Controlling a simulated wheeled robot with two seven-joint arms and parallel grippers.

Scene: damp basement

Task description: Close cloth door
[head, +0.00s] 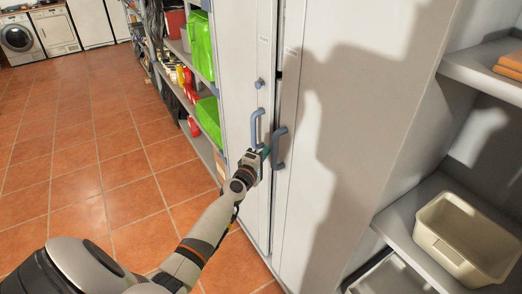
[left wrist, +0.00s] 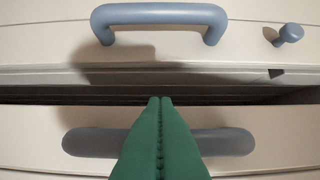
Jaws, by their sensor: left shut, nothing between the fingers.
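A tall grey-white cabinet stands ahead with two door leaves. The left leaf (head: 237,60) carries a blue-grey handle (head: 256,128), which also shows at the top of the left wrist view (left wrist: 160,14). The right leaf (head: 320,190) carries a matching handle (head: 279,148), partly behind my fingers in the left wrist view (left wrist: 90,143). A dark gap (left wrist: 60,94) runs between the leaves, so they are not flush. My left gripper (head: 265,153) is shut and empty, its green fingers between the two handles. I cannot tell whether it touches a leaf. My right gripper is not in view.
A small round knob (head: 259,84) sits above the left handle. Open shelving with green bins (head: 201,46) stands left of the cabinet. A shelf with a beige bin (head: 466,236) is at the right. The tiled floor (head: 90,150) at left is clear.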

